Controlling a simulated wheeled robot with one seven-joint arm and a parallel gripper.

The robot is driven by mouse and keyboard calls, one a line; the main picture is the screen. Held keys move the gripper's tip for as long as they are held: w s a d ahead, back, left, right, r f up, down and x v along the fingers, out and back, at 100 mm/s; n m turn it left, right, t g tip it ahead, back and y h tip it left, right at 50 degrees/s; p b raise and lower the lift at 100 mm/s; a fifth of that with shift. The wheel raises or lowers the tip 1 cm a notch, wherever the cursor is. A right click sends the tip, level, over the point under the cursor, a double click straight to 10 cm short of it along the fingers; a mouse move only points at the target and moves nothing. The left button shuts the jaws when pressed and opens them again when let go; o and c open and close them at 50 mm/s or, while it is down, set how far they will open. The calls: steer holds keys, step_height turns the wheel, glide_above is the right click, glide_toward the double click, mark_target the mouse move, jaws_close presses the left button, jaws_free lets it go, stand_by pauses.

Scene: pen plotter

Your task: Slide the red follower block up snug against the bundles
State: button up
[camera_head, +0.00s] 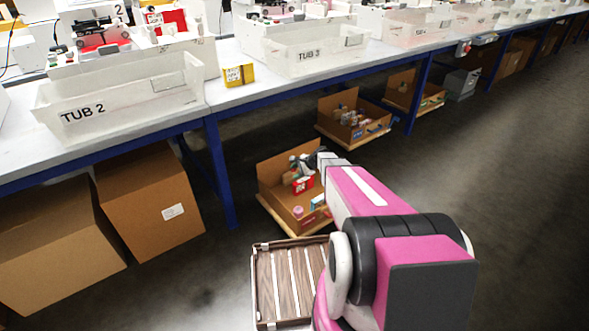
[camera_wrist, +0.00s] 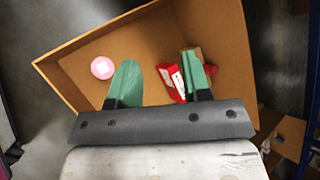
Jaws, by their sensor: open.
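My gripper (camera_wrist: 159,60) has two green fingers spread wide apart. It is open and points down into an open cardboard box. A red item with a white label (camera_wrist: 172,82) lies tilted in the box, close to the right finger. In the head view this red item (camera_head: 303,185) shows in the box under the table, beside my gripper (camera_head: 303,163). I cannot tell whether it is the follower block. Red panels (camera_head: 172,20) also show on the table behind Tub 2. I cannot make out any bundles for certain.
The cardboard box (camera_wrist: 215,25) also holds a pink round item (camera_wrist: 103,67) and a brown item (camera_wrist: 207,53). Tub 2 (camera_head: 125,108), Tub 3 (camera_head: 310,56) and a yellow box (camera_head: 239,74) stand on the table.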

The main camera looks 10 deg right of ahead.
steer(key=w+d+f+m+t+y, duration=0.1)
steer(key=w+d+f+m+t, duration=0.25)
steer(key=w+f+m, duration=0.5)
steer(key=m+t, duration=0.3)
steer(key=m, duration=0.3)
glide_toward(295, 171)
step_height(295, 171, up, 3)
steer(key=shift+w+r+n, duration=0.1)
steer(key=shift+n, duration=0.15)
steer(key=shift+h, duration=0.3)
steer(key=x, duration=1)
steer(key=shift+w+a, duration=0.1)
steer(key=shift+a, duration=0.15)
jaws_close()
steer(key=s+d, duration=0.5)
steer(key=s, duration=0.5)
steer(key=s+d, duration=0.5)
steer(key=s, duration=0.5)
steer(key=shift+d, duration=0.2)
jaws_free()
